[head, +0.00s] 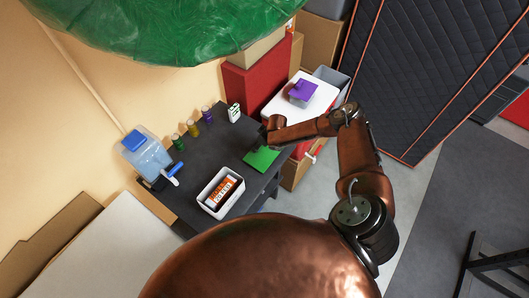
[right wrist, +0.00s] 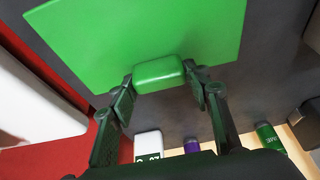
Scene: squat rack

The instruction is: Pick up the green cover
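The green cover (head: 262,159) is a flat square plate at the right part of the dark table in the head view. In the right wrist view the cover (right wrist: 75,38) fills the upper middle, with a raised block handle (right wrist: 158,74). My right gripper (right wrist: 160,85) has one fingertip at each side of the handle, very close to it; whether they press on it I cannot tell. In the head view the right gripper (head: 265,138) is at the cover's far edge and hides the handle. I cannot tell whether the cover is lifted. My left gripper is not in view.
The dark table (head: 215,140) also holds a white bin (head: 204,198) with an orange-labelled item, several small bottles (head: 193,128), and a clear container with a blue lid (head: 134,141). A white surface with a purple item (head: 301,91) stands behind the arm. A large green object covers the top left.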

